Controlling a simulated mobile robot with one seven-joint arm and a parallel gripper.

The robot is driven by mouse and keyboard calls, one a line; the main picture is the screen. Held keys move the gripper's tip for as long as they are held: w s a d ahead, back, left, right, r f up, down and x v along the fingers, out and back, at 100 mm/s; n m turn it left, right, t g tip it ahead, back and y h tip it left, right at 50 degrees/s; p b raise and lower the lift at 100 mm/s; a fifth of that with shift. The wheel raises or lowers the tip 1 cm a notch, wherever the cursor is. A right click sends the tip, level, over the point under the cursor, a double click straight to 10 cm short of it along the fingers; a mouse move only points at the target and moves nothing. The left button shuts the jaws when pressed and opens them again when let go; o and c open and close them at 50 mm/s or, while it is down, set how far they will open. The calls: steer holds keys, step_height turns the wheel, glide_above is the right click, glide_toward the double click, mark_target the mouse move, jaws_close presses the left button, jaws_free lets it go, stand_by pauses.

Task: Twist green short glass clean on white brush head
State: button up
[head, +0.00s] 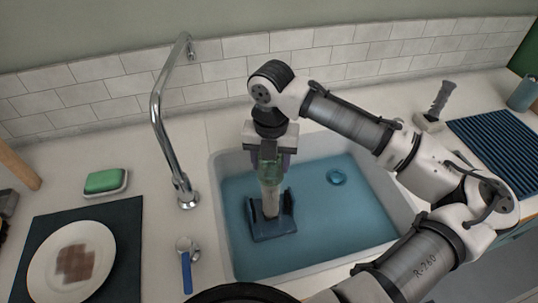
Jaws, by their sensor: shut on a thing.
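My gripper (270,158) points down over the left part of the sink and is shut on the green short glass (270,171). The glass is see-through, and its upper part is hidden between the fingers. The white brush head (270,198) stands upright on a dark blue base (273,229) in the sink, directly below the gripper. The lower part of the glass overlaps the top of the brush head and appears to be around it. How deep the brush reaches inside cannot be told.
A green sponge (105,181), a blue-handled tool (186,268) and a stained plate (45,275) lie left. A ribbed blue mat (495,145) lies right.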

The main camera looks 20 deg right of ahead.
mark_target(271, 189)
steer(key=shift+f+b, duration=3.95)
steer(key=shift+f, duration=1)
steer(key=o, duration=0.6)
steer(key=c, duration=0.5)
steer(key=shift+f+b, duration=0.3)
steer(key=shift+f, duration=0.35)
